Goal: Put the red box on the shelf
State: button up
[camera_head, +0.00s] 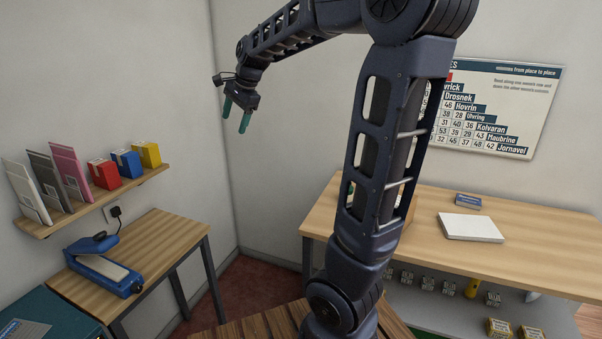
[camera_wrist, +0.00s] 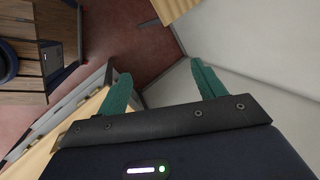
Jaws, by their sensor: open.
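The red box (camera_head: 104,173) stands on the wooden wall shelf (camera_head: 98,202) at the left in the head view, between a pink upright folder and a blue box. My gripper (camera_head: 236,116) is up in the air near the room's corner, to the right of and above the shelf. Its two green fingers are apart with nothing between them. In the wrist view my gripper (camera_wrist: 160,88) points down toward the red floor, its fingers spread and empty. The red box does not show in the wrist view.
On the shelf stand white, grey and pink (camera_head: 70,172) folders, a blue box (camera_head: 127,163) and a yellow box (camera_head: 147,154). Below is a table with a blue device (camera_head: 103,268). A counter (camera_head: 420,235) at the right holds a white slab (camera_head: 470,227) and a small blue box (camera_head: 468,200).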

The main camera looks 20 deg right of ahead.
jog(key=s+d+f+n+h, duration=0.1)
jog(key=s+d+f+n, duration=0.2)
jog(key=s, duration=0.5)
jog(key=s+d+f+n+t+h, duration=0.1)
jog(key=s+d+f+n, duration=0.2)
jog(key=s, duration=0.6)
jog(key=s+d+f+n+h, duration=0.1)
jog(key=s+d+f+n, duration=0.2)
jog(key=s, duration=0.6)
jog(key=d+n, duration=0.2)
jog(key=n, duration=0.1)
jog(key=shift+n, duration=0.3)
